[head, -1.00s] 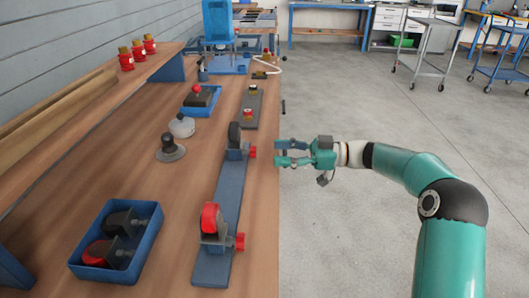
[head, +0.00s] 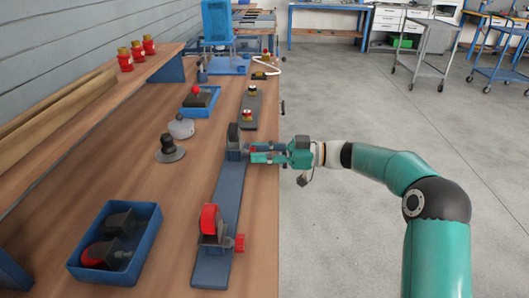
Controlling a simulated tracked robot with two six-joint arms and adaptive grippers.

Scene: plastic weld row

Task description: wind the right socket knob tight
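A long blue-grey rail (head: 228,190) on the bench carries two sockets with a red knob on the right side of each. The near socket holds a caster with a red wheel (head: 210,219), and its red knob (head: 240,243) is free. The far socket holds a dark-wheeled caster (head: 233,135). My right gripper (head: 256,153) reaches in from the right at the far socket. Its fingers are drawn in around the far red knob, which they mostly hide; it looks gripped. My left gripper is out of view.
A blue tray (head: 151,243) with more casters stands at the near left. A black-knobbed disc (head: 170,154), a pale round pot (head: 181,128) and a blue tray with a red-knobbed block (head: 197,99) stand left of the rail. The floor right of the bench is clear nearby.

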